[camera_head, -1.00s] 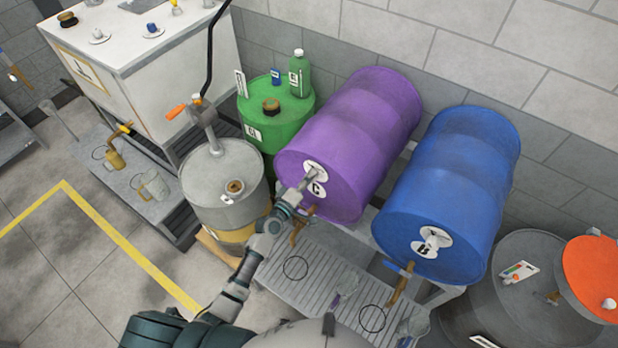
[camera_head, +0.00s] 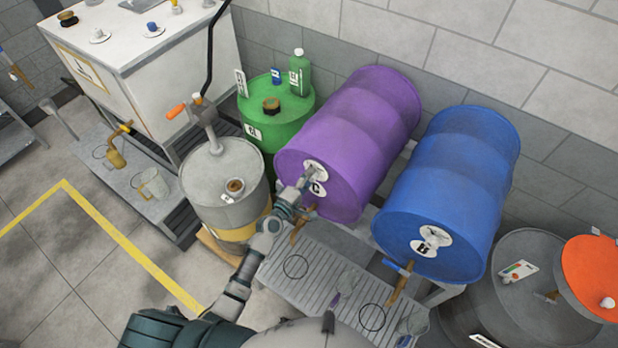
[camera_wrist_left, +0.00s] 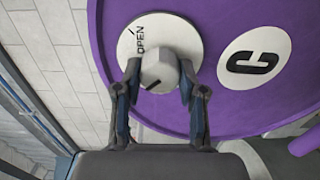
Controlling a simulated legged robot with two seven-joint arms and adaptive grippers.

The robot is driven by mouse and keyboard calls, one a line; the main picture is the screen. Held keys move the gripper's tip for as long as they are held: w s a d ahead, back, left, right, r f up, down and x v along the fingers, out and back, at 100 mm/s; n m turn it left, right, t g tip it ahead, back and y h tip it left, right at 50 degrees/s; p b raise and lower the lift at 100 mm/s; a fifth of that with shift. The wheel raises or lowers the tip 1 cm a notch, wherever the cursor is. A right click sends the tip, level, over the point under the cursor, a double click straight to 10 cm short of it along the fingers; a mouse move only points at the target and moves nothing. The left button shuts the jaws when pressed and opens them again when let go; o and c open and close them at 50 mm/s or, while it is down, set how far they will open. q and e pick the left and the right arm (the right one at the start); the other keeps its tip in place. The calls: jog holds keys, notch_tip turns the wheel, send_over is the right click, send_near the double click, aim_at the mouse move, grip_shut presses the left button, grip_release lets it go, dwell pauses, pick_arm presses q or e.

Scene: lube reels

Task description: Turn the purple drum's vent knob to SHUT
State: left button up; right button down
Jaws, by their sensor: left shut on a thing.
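The purple drum (camera_head: 355,135) lies on its side on a rack, its front end facing me. Its white round vent plate sits beside the "C" label (camera_head: 317,189). In the left wrist view, the grey vent knob (camera_wrist_left: 158,72) stands on the white plate (camera_wrist_left: 185,33). The plate reads OPEN with a tick at its upper left. My left gripper (camera_head: 304,184) is shut on the knob, one finger on either side, as the left wrist view shows (camera_wrist_left: 161,78). My right gripper is out of view.
A blue drum (camera_head: 455,180) lies to the right, with a tap below its face. A grey drum (camera_head: 222,175) with a pump and a green drum (camera_head: 270,130) stand at the left. A slatted tray (camera_head: 318,265) lies below the purple drum.

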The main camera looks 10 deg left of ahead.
pick_arm(q)
jog(key=shift+s+d+f, duration=0.1)
jog(key=shift+s+f, duration=0.05)
jog(key=shift+f, duration=0.3)
jog(key=o, duration=1.1)
jog(key=shift+o, duration=0.2)
jog(key=v, duration=1.2)
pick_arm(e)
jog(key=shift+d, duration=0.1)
pick_arm(q)
jog(key=shift+r, duration=0.1)
